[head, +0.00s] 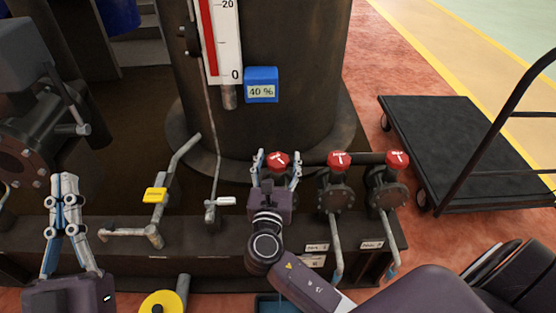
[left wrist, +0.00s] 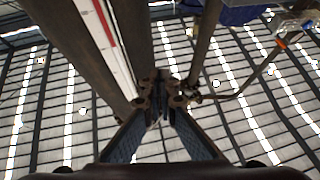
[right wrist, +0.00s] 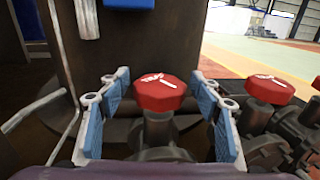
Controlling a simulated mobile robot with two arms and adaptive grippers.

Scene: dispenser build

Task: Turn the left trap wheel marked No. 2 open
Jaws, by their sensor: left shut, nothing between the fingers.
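Three red wheels stand in a row in the head view: a left one (head: 278,160), a middle one (head: 339,158) and a right one (head: 397,158). I cannot read a No. 2 on any of them. My right gripper (head: 277,156) is open, with one finger on each side of the left wheel. In the right wrist view the left wheel (right wrist: 160,93) sits between the blue-padded fingers, with gaps visible on both sides. My left gripper (head: 65,178) is shut and empty, pointing up at the far left; its closed fingertips show in the left wrist view (left wrist: 160,88).
A large dark tank (head: 300,100) with a gauge (head: 223,45) and a blue 40 % display (head: 261,85) stands behind the wheels. Yellow (head: 155,195) and white (head: 226,201) lever handles lie left of my right gripper. A black cart (head: 460,145) stands at right.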

